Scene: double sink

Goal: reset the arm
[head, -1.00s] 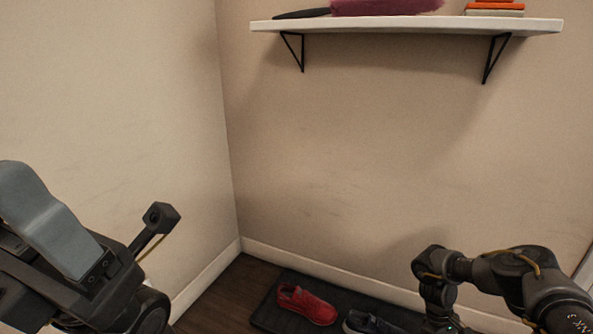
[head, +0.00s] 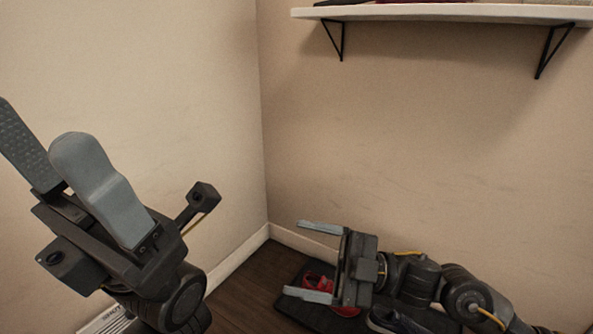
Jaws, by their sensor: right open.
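My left gripper (head: 36,122) is large and close at the left of the head view. Its two grey fingers point up and stand apart, with nothing between them. My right gripper (head: 294,258) is at the lower middle, its two fingers apart and pointing left. It appears in front of a red shoe (head: 319,281), which it partly hides. I cannot tell how far it is from the shoe. My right arm (head: 415,278) stretches in from the lower right.
A dark mat (head: 288,305) lies on the wooden floor along the wall, with the red shoe and a dark shoe (head: 384,319) on it. A white shelf (head: 440,13) hangs above on black brackets. Bare walls meet in a corner. A white vent (head: 103,322) shows at lower left.

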